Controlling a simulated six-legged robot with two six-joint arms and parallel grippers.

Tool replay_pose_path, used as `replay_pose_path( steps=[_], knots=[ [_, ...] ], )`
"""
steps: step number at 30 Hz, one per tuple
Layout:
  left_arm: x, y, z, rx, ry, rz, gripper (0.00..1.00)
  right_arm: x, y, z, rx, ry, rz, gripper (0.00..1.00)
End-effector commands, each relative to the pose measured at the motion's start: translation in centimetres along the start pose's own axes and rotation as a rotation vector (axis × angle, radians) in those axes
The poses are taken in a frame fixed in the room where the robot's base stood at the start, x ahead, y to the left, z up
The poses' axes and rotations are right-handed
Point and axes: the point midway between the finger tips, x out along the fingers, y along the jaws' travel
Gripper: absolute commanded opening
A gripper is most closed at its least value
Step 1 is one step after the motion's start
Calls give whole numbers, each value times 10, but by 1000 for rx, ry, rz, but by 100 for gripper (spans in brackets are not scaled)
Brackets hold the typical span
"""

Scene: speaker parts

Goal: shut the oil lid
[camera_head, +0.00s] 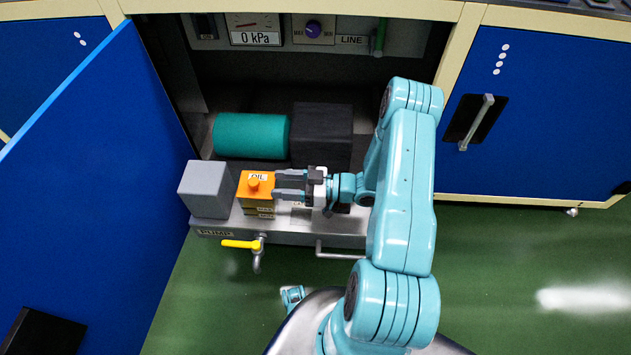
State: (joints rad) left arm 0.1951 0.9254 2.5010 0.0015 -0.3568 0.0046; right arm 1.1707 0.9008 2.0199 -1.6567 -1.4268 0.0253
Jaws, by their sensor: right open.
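The oil box (257,203) is a small orange block with an OIL label and a round orange knob (253,186) on top. It stands on the grey pump base (300,239), right of a grey block. I cannot tell whether its lid is fully seated. My right gripper (278,184) is open and empty, its two grey fingers pointing left at the oil box's right side. The fingertips are very close to the box; I cannot tell whether they touch it. My left gripper is not in view.
A grey block (204,190) stands left of the oil box. A teal cylinder (251,136) and a black block (322,133) sit behind. A yellow-handled valve (240,244) is on the front. A blue door (80,190) stands open at left. Green floor is clear at right.

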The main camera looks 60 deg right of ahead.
Motion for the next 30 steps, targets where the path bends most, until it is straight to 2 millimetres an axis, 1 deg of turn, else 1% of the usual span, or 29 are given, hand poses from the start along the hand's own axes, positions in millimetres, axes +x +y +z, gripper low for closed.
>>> replay_pose_path(
  steps=[1, 6, 9, 12, 17, 30],
  knots=[
    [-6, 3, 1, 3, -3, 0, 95, -15, 1, -3, 2, -2, 7, 54],
    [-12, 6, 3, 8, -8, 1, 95, -54, 0, -2, 1, -2, 4, 54],
    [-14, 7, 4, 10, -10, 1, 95, -70, 0, -1, 1, -1, 3, 54],
    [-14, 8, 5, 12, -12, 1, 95, -80, 0, 0, 3, -1, 1, 54],
    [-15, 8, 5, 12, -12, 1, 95, -86, -1, 1, 3, -1, -2, 54],
    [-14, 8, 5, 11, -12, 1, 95, -85, -1, 1, 2, -1, -2, 54]
  ],
)
